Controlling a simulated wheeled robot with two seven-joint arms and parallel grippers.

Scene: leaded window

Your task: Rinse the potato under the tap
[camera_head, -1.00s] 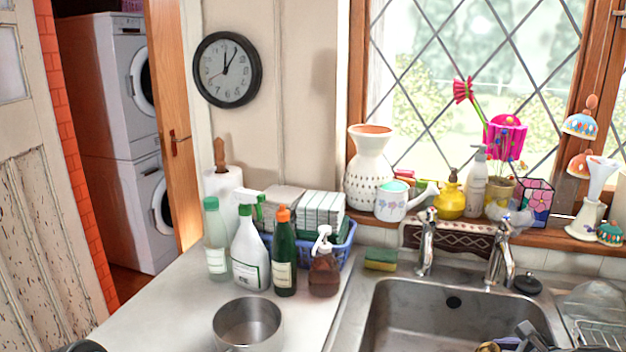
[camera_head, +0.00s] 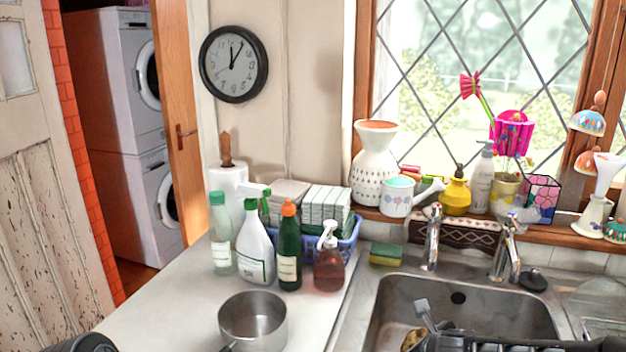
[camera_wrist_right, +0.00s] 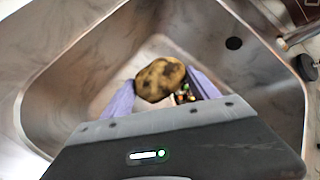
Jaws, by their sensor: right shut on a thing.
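The potato (camera_wrist_right: 160,79) is yellow-brown with dark patches. In the right wrist view my right gripper (camera_wrist_right: 158,88) is shut on it, one pale finger on each side, over the sink basin. In the head view the potato (camera_head: 412,340) shows partly at the bottom edge, beside my right gripper (camera_head: 424,326). The metal sink (camera_head: 400,290) has two chrome taps at its back edge, a left tap (camera_head: 432,238) and a right tap (camera_head: 506,252). No water stream shows. My left gripper's fingers are not in view.
A steel saucepan (camera_head: 252,320) stands on the counter left of the sink. Behind it are several bottles, including a brown pump bottle (camera_head: 329,262). A sponge (camera_head: 386,254) lies behind the sink's left side. A black plug (camera_head: 534,280) sits right of the taps.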

